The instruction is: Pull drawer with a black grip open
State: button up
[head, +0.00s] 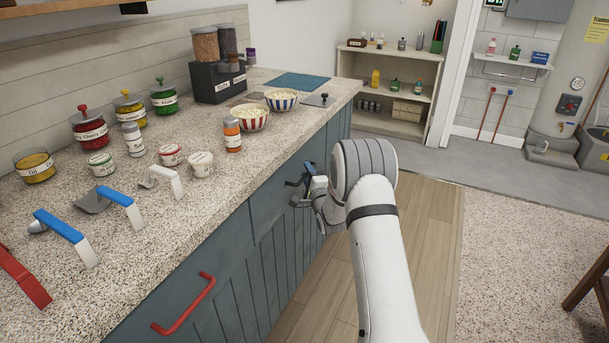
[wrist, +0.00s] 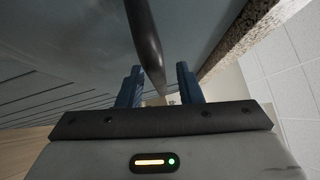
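The black grip (wrist: 146,40) runs between the two blue fingers of my gripper (wrist: 158,85) in the wrist view. Gaps show beside the grip, more clearly on the right, so the fingers are apart around it. In the head view my gripper (head: 309,180) is at the front of the grey-blue counter, and the grip there (head: 295,184) is partly hidden by it. The drawer front (head: 272,218) looks flush with the cabinet, partly covered by my gripper.
A red handle (head: 185,305) is on a nearer cabinet front. Wooden floor (head: 420,215) before the cabinets is clear.

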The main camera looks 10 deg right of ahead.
grip_shut()
dwell(0.4)
